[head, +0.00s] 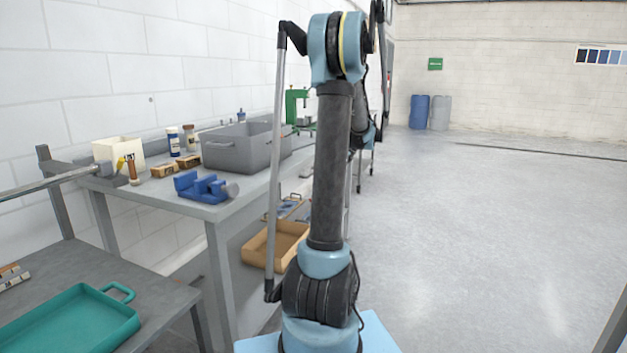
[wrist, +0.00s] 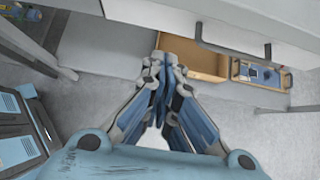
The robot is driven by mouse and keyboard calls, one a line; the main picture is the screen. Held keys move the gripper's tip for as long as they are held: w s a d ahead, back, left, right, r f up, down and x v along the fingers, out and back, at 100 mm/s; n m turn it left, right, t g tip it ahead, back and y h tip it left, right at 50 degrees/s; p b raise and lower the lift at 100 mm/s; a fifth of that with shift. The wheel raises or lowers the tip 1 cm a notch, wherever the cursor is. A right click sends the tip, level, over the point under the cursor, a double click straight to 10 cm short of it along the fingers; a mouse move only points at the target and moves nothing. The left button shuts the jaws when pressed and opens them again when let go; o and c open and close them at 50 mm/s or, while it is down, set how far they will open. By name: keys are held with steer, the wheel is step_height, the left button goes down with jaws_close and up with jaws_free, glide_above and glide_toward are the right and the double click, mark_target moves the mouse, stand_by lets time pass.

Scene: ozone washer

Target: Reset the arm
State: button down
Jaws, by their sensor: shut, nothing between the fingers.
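My gripper (wrist: 161,85) shows in the wrist view with its blue-padded fingers pressed together and nothing between them. It hangs in free air, pointing toward a low area beside a bench. In the head view my arm stands upright in the middle of the picture, folded at the top. My gripper cannot be made out there, hidden behind or among the arm links.
A grey workbench (head: 225,207) at the left holds a grey bin (head: 237,153), a blue vise (head: 200,188) and small bottles. A teal tray (head: 75,322) lies on a lower table. An orange-brown tray (head: 262,247) sits below the bench. Open floor (head: 480,220) lies right.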

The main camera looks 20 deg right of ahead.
steer(key=shift+v, duration=0.85)
steer(key=s+a+n+g+h, duration=0.3)
steer(key=s+a+n, duration=0.9)
steer(key=s+a, duration=0.65)
steer(key=s+a+f+n+h, duration=0.1)
steer(key=s+f+n+h, duration=0.1)
steer(key=s+f+n, duration=0.4)
steer(key=s+a+f+n+h, duration=0.1)
steer(key=s+f+n, duration=0.6)
steer(key=s, duration=0.8)
steer(key=shift+s+a+n+g+h, duration=0.4)
steer(key=shift+n, duration=0.3)
